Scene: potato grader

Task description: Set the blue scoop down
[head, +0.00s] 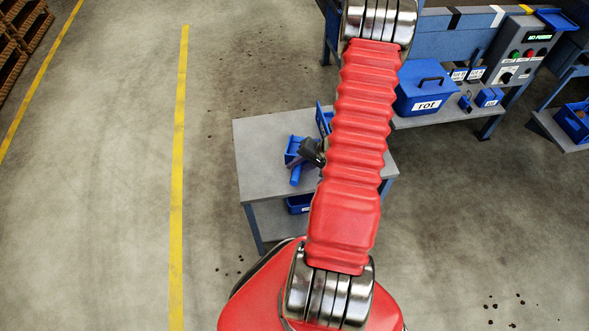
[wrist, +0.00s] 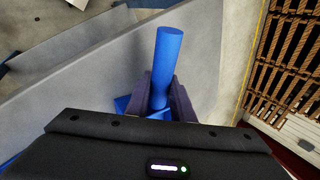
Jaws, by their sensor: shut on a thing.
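The blue scoop's handle (wrist: 167,62) rises between the two dark fingers of my gripper (wrist: 160,95) in the wrist view. My gripper is shut on it. Part of the blue scoop body (wrist: 122,103) shows beside the left finger. In the head view the blue scoop (head: 296,173) is at the left part of the grey table, next to my gripper (head: 312,153). My red arm hides part of the table and the gripper. I cannot tell whether the scoop touches the table top.
The grey table (head: 262,135) has a lower shelf with a blue bin (head: 298,204). A blue box marked "rot" (head: 424,92) stands on a bench at the upper right, near a control panel (head: 515,62). Yellow lines (head: 179,160) mark the open floor at left.

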